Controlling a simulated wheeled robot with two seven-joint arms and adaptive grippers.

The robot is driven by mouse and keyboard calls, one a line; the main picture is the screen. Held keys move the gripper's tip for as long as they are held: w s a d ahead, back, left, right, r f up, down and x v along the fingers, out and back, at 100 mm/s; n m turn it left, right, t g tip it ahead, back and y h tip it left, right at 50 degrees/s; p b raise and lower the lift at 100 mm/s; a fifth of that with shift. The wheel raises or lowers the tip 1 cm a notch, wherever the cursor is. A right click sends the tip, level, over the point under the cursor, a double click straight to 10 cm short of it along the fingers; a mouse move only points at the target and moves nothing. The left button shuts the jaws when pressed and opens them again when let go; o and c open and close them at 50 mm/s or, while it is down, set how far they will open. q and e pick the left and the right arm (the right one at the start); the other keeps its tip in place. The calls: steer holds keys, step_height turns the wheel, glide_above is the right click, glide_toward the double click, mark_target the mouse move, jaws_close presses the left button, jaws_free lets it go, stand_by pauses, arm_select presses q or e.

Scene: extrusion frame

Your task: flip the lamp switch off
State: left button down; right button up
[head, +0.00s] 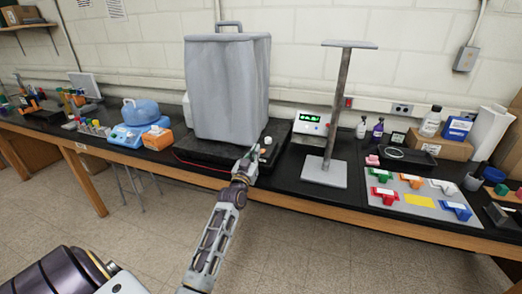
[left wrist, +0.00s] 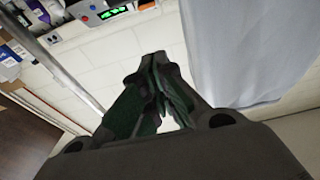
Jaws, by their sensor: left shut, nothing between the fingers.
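My left gripper (head: 259,152) reaches over the bench in front of the grey covered box, with its fingers shut and empty. In the left wrist view its dark fingers (left wrist: 155,72) meet at the tips. A small pale round thing (head: 267,140) shows right by the fingertips; I cannot tell whether it is a switch or whether they touch. A metal post with a flat top bar (head: 345,70) stands on a square base to the right, possibly the lamp. No lamp switch can be made out clearly. My right gripper is not in view.
The tall grey covered box (head: 228,85) stands on a black slab. A device with a green display (head: 310,123) is behind the post. A grey board with coloured blocks (head: 420,198) lies on the right. An orange box (head: 157,138) and blue equipment stand left.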

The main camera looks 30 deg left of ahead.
mark_target(263, 151)
arm_select(q)
steer(key=shift+p+x, duration=0.4)
steer(key=shift+x, duration=3.25)
steer(key=shift+s+d+f, duration=0.1)
steer(key=shift+s+f, duration=0.05)
steer(key=shift+f, duration=0.8)
steer(key=shift+s+f, duration=0.1)
steer(key=shift+f, duration=0.95)
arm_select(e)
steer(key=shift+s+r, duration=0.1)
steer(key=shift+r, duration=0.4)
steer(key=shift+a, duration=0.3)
